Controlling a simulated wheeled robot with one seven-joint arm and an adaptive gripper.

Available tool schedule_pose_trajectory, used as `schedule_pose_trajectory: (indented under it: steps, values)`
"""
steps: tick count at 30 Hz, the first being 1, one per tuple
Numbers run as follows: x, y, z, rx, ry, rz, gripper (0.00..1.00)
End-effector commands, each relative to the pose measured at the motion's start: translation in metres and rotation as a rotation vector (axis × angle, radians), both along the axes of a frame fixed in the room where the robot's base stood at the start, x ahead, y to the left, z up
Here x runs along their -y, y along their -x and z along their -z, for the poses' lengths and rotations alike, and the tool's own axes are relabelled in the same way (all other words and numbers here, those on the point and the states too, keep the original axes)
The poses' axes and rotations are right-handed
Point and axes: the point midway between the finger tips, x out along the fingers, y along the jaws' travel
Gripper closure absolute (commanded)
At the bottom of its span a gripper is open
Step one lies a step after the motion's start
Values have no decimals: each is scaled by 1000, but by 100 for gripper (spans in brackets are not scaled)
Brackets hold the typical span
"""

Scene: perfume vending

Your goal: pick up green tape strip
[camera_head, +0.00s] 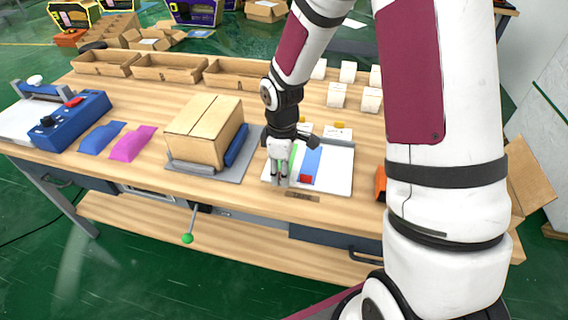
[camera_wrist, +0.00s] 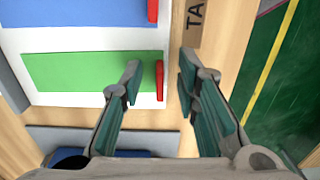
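The green tape strip (camera_wrist: 85,72) lies flat on a white board (camera_wrist: 90,48), with a red tab (camera_wrist: 160,80) at its right end in the wrist view. In the head view only a sliver of the green strip (camera_head: 293,153) shows beside my gripper (camera_head: 279,182), which hides the rest. My gripper (camera_wrist: 160,75) is open and points down. Its two fingertips are on either side of the red tab in the wrist view, with nothing visibly clamped. I cannot tell its exact height above the board.
A blue strip (camera_head: 312,160) with a red tab lies beside the green one. A cardboard box (camera_head: 203,132) stands on a grey plate left of the board. Small white boxes (camera_head: 337,95) stand behind it. The table's front edge is close to the board.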

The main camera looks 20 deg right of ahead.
Motion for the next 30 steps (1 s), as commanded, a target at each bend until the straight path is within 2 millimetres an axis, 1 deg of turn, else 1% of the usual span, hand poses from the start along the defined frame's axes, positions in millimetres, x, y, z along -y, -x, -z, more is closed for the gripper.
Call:
schedule_pose_trajectory:
  steps: [2,3,6,7,17,22,26,30]
  values:
    - [0,0,0,0,0,0,71]
    - [0,0,0,0,0,0,75]
    - [0,0,-1,0,0,0,97]
    - [0,0,-1,0,0,0,100]
    - [0,0,-1,0,0,0,100]
    - [0,0,-5,1,0,1,100]
    - [0,-1,-15,3,0,2,100]
    - [1,-1,-35,4,1,2,100]
